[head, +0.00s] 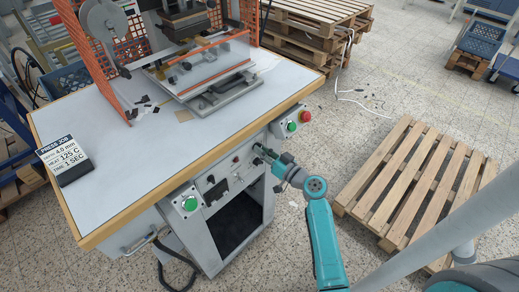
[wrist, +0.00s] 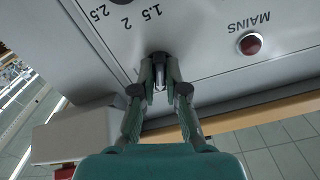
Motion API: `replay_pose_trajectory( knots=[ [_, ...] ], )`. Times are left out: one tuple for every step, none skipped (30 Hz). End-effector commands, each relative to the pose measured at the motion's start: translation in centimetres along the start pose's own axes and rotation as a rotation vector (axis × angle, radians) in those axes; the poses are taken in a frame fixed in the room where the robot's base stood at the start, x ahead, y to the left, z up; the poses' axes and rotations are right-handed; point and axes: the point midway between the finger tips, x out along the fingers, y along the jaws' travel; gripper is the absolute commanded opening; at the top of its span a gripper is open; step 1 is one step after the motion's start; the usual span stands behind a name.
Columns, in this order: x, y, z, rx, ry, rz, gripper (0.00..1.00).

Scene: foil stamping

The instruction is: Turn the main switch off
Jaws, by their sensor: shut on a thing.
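My gripper (head: 262,152) is at the right end of the control panel on the front of the press bench. In the wrist view my gripper (wrist: 159,72) has its fingertips close together on a small dark switch (wrist: 158,57) on the grey panel. The fingers hide most of the switch, so I cannot tell its position. A red lamp (wrist: 251,44) labelled MAINS sits to its right in that upside-down view. Whether the lamp is lit is not clear.
A dial scale marked 1.5, 2 and 2.5 (wrist: 125,18) lies beside the switch. A green button (head: 190,204) is on the panel's left, and a red and green button box (head: 298,121) is above my gripper. A wooden pallet (head: 415,185) lies on the floor to the right.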

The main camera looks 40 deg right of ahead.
Motion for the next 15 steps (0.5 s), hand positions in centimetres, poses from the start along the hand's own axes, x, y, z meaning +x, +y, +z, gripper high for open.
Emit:
replay_pose_trajectory(
  knots=[
    [0.37,-0.24,-0.39,-0.02,0.004,-0.007,0.0],
    [0.37,-0.24,-0.39,-0.028,0.004,-0.007,0.0],
    [0.37,-0.24,-0.39,-0.032,0.004,-0.007,0.0],
    [0.37,-0.24,-0.39,-0.033,0.004,-0.007,0.0],
    [0.37,-0.24,-0.39,-0.032,0.004,-0.007,0.0],
    [0.37,-0.24,-0.39,-0.032,0.005,-0.007,0.0],
    [0.37,-0.24,-0.39,-0.032,0.005,-0.007,0.0],
    [0.37,-0.24,-0.39,-0.031,0.005,-0.007,0.0],
    [0.37,-0.24,-0.39,-0.031,0.005,-0.007,0.0],
    [0.37,-0.24,-0.39,-0.033,0.005,-0.007,0.0],
    [0.37,-0.24,-0.39,-0.039,0.005,-0.007,0.0],
    [0.37,-0.24,-0.39,-0.056,0.005,-0.007,0.0],
    [0.37,-0.24,-0.39,-0.077,0.005,-0.007,0.0],
    [0.37,-0.24,-0.4,-0.103,0.005,-0.007,0.0],
    [0.37,-0.24,-0.4,-0.144,0.005,-0.007,0.0]
  ],
)
